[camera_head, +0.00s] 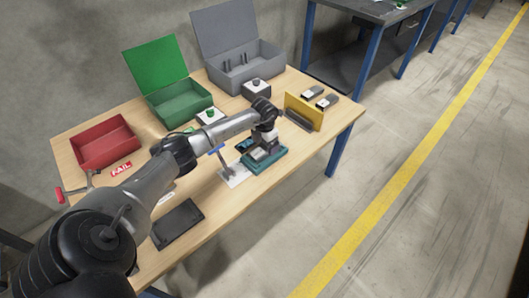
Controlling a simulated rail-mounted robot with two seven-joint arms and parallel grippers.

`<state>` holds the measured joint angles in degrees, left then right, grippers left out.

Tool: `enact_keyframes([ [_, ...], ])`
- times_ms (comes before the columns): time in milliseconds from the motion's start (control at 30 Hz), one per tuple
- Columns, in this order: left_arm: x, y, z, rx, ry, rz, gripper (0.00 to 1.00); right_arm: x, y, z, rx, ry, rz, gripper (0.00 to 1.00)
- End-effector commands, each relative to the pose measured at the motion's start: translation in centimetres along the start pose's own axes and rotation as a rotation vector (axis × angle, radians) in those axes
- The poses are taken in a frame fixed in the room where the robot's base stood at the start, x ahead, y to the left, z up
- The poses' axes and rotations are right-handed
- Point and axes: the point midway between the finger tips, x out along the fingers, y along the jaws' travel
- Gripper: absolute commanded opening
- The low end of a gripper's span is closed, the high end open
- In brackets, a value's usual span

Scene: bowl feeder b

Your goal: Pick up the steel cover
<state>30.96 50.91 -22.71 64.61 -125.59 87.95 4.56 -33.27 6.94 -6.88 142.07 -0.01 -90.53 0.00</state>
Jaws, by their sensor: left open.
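My left gripper (264,147) points down over a teal fixture (270,165) near the table's right front edge. It is open. A small light grey metallic piece shows at the gripper's fingertips, over the fixture. I cannot tell whether this is the steel cover, nor whether the fingers touch it; the gripper hides part of it. My right gripper is out of view.
A red bin (106,146), an open green box (181,107) and an open grey box (243,69) stand along the back. A yellow upright plate (304,112) stands right of the gripper. A dark flat tray (178,225) lies at the front. Two small dark-and-white items lie at the right.

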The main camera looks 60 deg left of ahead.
Motion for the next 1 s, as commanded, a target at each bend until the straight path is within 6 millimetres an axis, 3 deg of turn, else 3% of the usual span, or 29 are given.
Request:
enact_keyframes([
  [33, 1.3, 0.0, 0.0, -0.001, 0.002, -0.001, 0.89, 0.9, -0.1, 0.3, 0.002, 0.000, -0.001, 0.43],
  [200, 3.0, 0.0, -0.1, 0.000, 0.002, 0.000, 0.89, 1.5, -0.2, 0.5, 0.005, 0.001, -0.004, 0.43],
  [467, 3.0, 0.1, 0.0, 0.000, 0.001, 0.000, 0.88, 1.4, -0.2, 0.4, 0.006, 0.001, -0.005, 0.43],
  [1000, 3.0, 0.1, 0.0, 0.000, 0.000, 0.000, 0.37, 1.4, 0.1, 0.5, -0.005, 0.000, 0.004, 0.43],
])
